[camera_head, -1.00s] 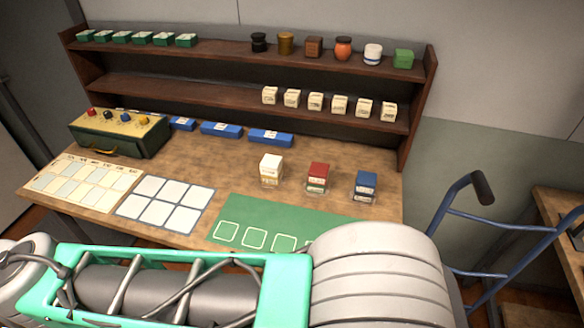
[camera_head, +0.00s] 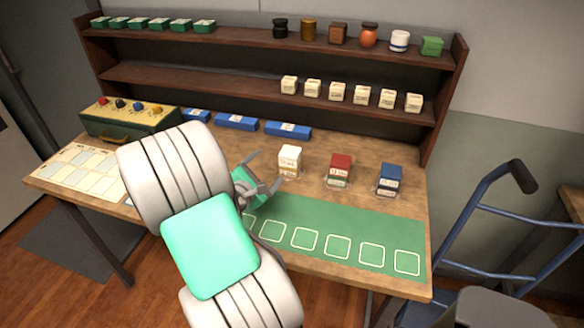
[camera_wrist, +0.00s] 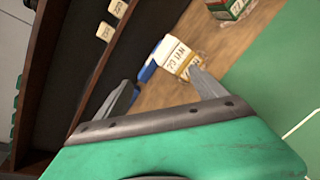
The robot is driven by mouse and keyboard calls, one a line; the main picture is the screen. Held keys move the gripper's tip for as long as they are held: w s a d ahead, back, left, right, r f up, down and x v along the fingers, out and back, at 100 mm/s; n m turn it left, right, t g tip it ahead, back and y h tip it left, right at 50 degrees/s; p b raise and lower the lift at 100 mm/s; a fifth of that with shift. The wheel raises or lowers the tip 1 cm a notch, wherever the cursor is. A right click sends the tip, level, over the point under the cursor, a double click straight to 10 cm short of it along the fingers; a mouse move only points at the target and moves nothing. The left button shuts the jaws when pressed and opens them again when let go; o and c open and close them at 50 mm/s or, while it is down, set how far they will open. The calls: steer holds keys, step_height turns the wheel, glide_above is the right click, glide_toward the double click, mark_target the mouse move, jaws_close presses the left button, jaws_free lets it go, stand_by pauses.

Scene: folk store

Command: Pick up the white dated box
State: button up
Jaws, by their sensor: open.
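The white dated box (camera_head: 290,158) stands upright on the wooden table, left of a red-topped box (camera_head: 339,168) and a blue-topped box (camera_head: 390,178). My gripper (camera_head: 268,167) is open and empty, just left of the white box in the head view. In the wrist view my gripper (camera_wrist: 159,77) has its fingers spread, with the box beyond the fingertips, nearer the right finger. I cannot tell whether that finger touches it.
A dark shelf (camera_head: 250,90) rises behind, holding several small cream boxes (camera_head: 338,91) and jars. Blue boxes (camera_head: 236,122) lie below it. A green mat (camera_head: 350,220) with outlined squares covers the front. A blue hand truck (camera_head: 470,220) stands at the right.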

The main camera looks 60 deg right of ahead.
mark_target(287, 158)
steer(key=n, duration=0.1)
steer(key=s+d+f+n+h, duration=0.1)
steer(key=n, duration=0.1)
steer(key=s+d+f+n, duration=0.1)
steer(key=n, duration=0.1)
steer(key=shift+s+d+h+b, duration=0.2)
steer(key=shift+d+h+b, duration=0.05)
steer(key=shift+h+b, duration=0.05)
steer(key=n, duration=0.1)
steer(key=n+t, duration=0.1)
steer(key=shift+s+d+n+h, duration=0.15)
steer(key=shift+d+n+h, duration=0.15)
steer(key=shift+n, duration=0.1)
steer(key=shift+d+n+t, duration=0.3)
steer(key=shift+n, duration=0.4)
steer(key=d+p, duration=0.1)
steer(key=d, duration=0.2)
steer(key=d+p, duration=0.1)
steer(key=d, duration=0.3)
steer(key=shift+w+d+r, duration=0.15)
steer(key=shift+w+r, duration=0.05)
steer(key=shift+c, duration=0.4)
steer(key=c, duration=1.4)
steer(key=shift+c, duration=0.2)
